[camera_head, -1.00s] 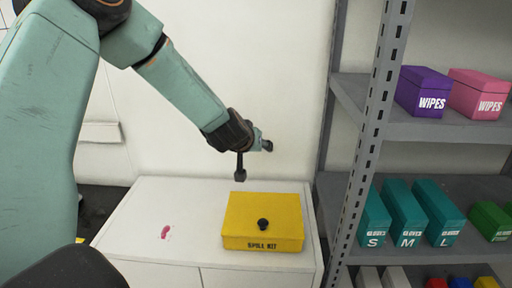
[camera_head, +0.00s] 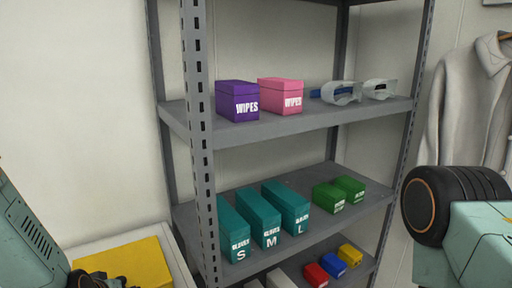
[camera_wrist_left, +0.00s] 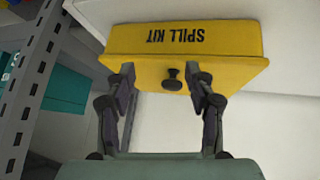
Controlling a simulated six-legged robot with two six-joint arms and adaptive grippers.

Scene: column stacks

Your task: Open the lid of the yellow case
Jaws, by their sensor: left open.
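The yellow case (camera_head: 128,263) is at the lower left in the head view, cut off by the picture edge and partly covered by my left arm. In the left wrist view the case (camera_wrist_left: 185,40) appears upside down, with "SPILL KIT" on its front face. Its lid (camera_wrist_left: 150,75) looks closed, with a round black knob (camera_wrist_left: 172,79) on top. My left gripper (camera_wrist_left: 163,78) is open, with one finger on each side of the knob. Gaps show between the fingers and the knob. My right gripper is not in view.
The case rests on a white cabinet (camera_head: 172,252). A grey metal shelf (camera_head: 197,150) stands right beside it, holding wipes boxes (camera_head: 237,101), teal glove boxes (camera_head: 258,215), green boxes (camera_head: 328,197) and goggles (camera_head: 345,93). A light coat (camera_head: 470,110) hangs at the right.

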